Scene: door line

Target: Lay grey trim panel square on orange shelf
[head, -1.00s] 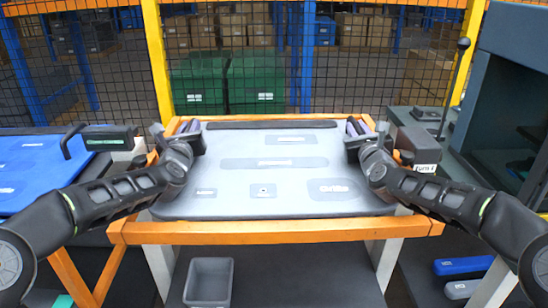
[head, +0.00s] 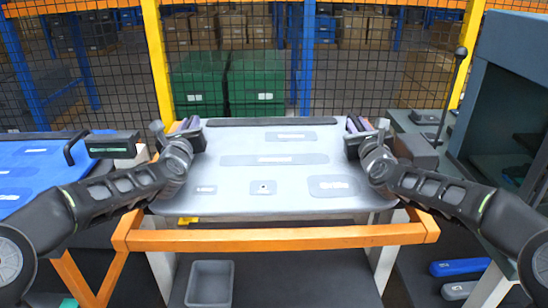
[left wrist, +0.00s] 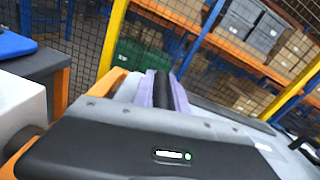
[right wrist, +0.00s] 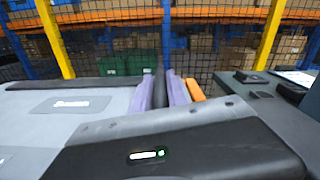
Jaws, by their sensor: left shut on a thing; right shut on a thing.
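The grey trim panel (head: 275,175), a broad sheet with several darker label patches, spans the middle of the head view. My left gripper (head: 186,127) is shut on its far left edge, and my right gripper (head: 358,127) is shut on its far right edge. The orange shelf (head: 275,239) shows its front beam below the panel. A gap shows between the panel's front edge and that beam, and the panel looks raised above the shelf. The panel hides most of the shelf. The panel also shows in the right wrist view (right wrist: 60,104), with purple finger pads at its edge.
A blue panel (head: 35,165) lies on a stand at the left. A grey bin (head: 210,284) sits low below the shelf. A dark cabinet (head: 510,95) and a lever (head: 452,85) stand at the right. Mesh fencing with yellow posts (head: 155,60) closes the back.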

